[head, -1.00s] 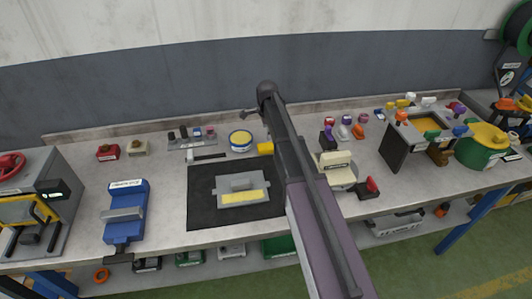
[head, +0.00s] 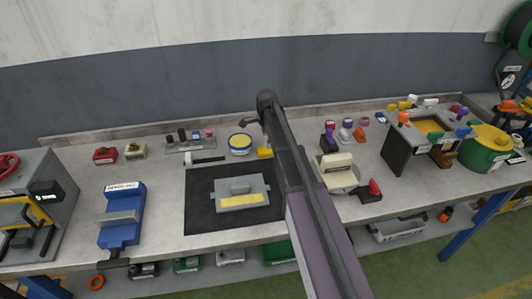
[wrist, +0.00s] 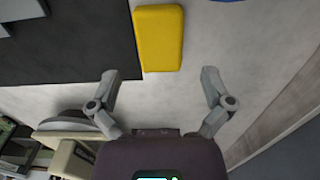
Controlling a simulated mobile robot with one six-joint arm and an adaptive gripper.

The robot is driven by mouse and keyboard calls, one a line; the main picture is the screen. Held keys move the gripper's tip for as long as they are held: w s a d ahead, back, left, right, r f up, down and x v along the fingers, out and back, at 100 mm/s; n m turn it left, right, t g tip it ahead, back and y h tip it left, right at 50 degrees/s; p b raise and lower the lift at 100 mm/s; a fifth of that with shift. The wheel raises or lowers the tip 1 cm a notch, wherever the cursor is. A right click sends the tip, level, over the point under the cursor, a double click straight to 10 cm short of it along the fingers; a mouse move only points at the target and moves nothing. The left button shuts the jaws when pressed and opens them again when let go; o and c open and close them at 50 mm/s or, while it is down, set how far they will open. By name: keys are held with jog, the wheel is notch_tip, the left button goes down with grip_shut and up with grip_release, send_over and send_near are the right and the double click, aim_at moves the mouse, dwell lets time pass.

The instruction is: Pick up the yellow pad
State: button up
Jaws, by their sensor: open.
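The yellow pad (wrist: 158,38) lies flat on the grey workbench, right beside the edge of a black mat, in the wrist view. In the head view the yellow pad (head: 264,153) shows just left of my arm, partly covered by it. My gripper (wrist: 160,82) is open and empty, with its two fingers spread wide. The pad lies ahead of the fingertips, between their lines, apart from both. In the head view my gripper (head: 250,122) shows only as a small part beside the arm's end, above the bench's back area.
The black mat (head: 200,220) carries a grey block with a yellow strip. A cream-topped device (head: 335,170) stands right of my arm. Bare bench lies around the pad's right side in the wrist view.

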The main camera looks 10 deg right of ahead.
aim_at(266, 150)
jog(key=shift+a+f+b, duration=0.1)
jog(key=shift+f+b, duration=2.3)
jog(key=shift+f, duration=0.1)
jog(key=c, duration=1)
